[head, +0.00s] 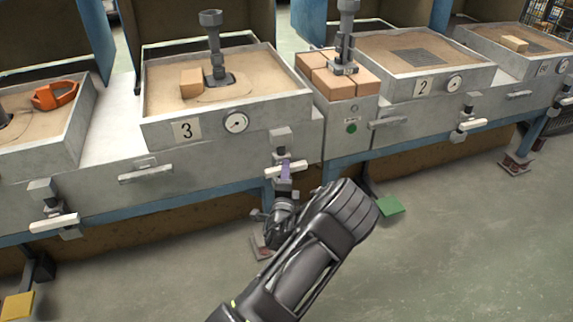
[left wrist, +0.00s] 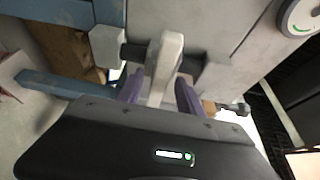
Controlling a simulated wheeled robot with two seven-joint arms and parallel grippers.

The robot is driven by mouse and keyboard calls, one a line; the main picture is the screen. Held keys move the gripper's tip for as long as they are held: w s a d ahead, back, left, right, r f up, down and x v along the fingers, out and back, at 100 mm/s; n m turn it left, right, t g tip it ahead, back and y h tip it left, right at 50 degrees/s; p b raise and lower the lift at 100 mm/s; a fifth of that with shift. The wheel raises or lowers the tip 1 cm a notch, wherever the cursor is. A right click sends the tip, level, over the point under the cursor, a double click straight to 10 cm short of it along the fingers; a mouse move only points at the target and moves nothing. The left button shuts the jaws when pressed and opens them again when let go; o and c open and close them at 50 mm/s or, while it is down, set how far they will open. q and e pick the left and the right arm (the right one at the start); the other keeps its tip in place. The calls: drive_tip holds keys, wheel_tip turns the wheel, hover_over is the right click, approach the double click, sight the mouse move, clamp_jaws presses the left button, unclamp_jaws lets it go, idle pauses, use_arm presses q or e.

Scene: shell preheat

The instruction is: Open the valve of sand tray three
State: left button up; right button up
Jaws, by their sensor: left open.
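Sand tray three (head: 270,108), marked by a plate with "3", stands on the bench at centre left. Its valve (head: 281,138) is on the bench front below the tray's right end. The pale lever handle (head: 299,166) lies crosswise there and also shows in the left wrist view (left wrist: 165,62). My left gripper (head: 286,171) is at this handle. In the left wrist view its purple fingers (left wrist: 160,92) are apart, one on each side of the handle. Contact with the handle cannot be told. My right gripper is not in view.
Tray three holds sand, a block (head: 191,83) and a dark upright pipe (head: 214,45). A round gauge (head: 236,122) is on its front. Similar lever valves sit left (head: 54,222) and right (head: 472,125). Green (head: 390,205) and yellow (head: 17,306) pedals are near the floor.

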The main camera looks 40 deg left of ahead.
use_arm(q)
drive_tip(key=b+x, duration=0.1)
drive_tip(key=x, duration=0.4)
drive_tip(key=shift+w+a, duration=0.1)
drive_tip(key=shift+w, duration=0.05)
clamp_jaws()
idle(1.3)
